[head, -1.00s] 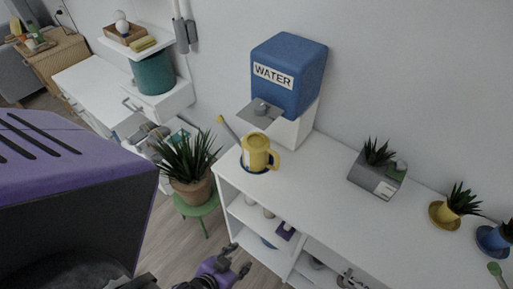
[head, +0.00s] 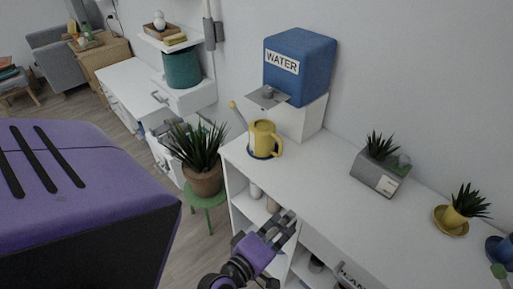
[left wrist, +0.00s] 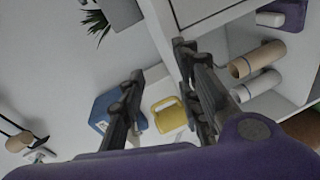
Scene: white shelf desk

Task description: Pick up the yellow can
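The yellow watering can (head: 264,138) stands upright on the left end of the white shelf desk (head: 325,190), below the water dispenser. Its long spout points up and left. It also shows in the left wrist view (left wrist: 168,116), between my fingers but farther off. My left gripper (head: 283,226) is in front of the desk, lower than the can and apart from it. In the left wrist view its two fingers (left wrist: 158,60) are spread with nothing between them. My right gripper is not in view.
The blue water dispenser (head: 299,68) stands behind the can. A potted plant (head: 203,180) on a green stool is left of the desk. A grey planter (head: 380,172) stands farther right. The desk top between can and planter is clear. Rolls (left wrist: 258,60) lie in the shelf below.

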